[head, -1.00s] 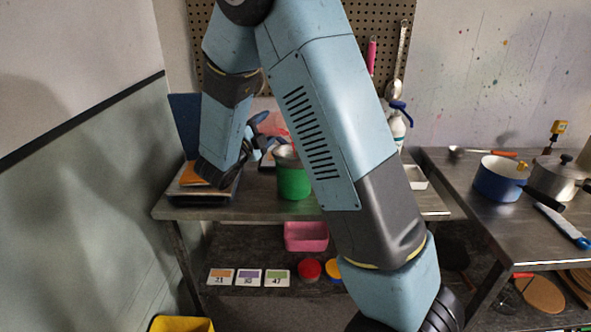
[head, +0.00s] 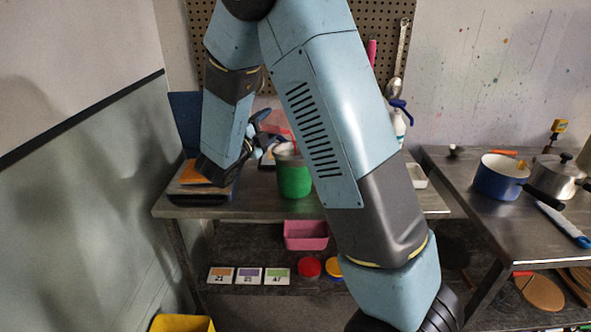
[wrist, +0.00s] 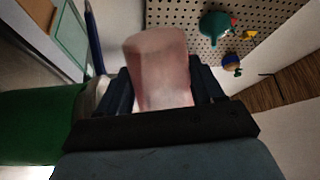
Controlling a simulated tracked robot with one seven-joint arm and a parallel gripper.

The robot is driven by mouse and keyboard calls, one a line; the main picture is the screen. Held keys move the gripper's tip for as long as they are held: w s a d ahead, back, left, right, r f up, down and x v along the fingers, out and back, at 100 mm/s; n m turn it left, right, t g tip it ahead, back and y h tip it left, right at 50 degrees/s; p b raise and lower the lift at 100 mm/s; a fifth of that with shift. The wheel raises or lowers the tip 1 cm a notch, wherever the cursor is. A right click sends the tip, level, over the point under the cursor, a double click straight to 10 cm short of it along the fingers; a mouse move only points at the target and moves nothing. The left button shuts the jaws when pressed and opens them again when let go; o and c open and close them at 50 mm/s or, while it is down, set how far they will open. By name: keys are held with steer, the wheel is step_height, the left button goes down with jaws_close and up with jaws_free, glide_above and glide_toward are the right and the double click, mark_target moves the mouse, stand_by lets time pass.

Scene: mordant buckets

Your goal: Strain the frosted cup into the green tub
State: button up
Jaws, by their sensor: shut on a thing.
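The green tub (head: 294,182) stands upright on the steel table, partly behind my arm, with a pale grey rim or strainer on top. In the wrist view the tub (wrist: 40,125) lies sideways at the left, its grey rim (wrist: 97,95) towards my fingers. My gripper (wrist: 160,92) is shut on the frosted cup (wrist: 160,60), pinkish and translucent. The cup looks tipped relative to the tub, beside and above its mouth. In the head view my gripper (head: 262,138) is small, and the cup (head: 274,122) is a reddish patch behind it. I cannot see liquid clearly.
An orange-topped flat item (head: 195,180) lies left of the tub. A spray bottle (head: 399,122) stands behind my arm. A blue pan (head: 497,178) and a steel pot (head: 560,175) stand on the right table. A pink bin (head: 306,235) sits on the lower shelf.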

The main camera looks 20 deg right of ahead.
steer(key=shift+s+d+r+m, duration=0.15)
steer(key=shift+s+m, duration=0.05)
steer(key=shift+m, duration=0.2)
stand_by(0.3)
steer(key=shift+s+d+f+m, duration=0.1)
steer(key=shift+f+m, duration=0.1)
steer(key=shift+m, duration=0.4)
stand_by(0.9)
steer(key=shift+r+n, duration=0.2)
steer(key=shift+n, duration=0.2)
steer(key=n, duration=0.1)
steer(key=w+a+f+n, duration=0.1)
steer(key=shift+w+a+n, duration=0.15)
steer(key=shift+w+n, duration=0.05)
steer(key=shift+n, duration=0.1)
steer(key=shift+s, duration=0.1)
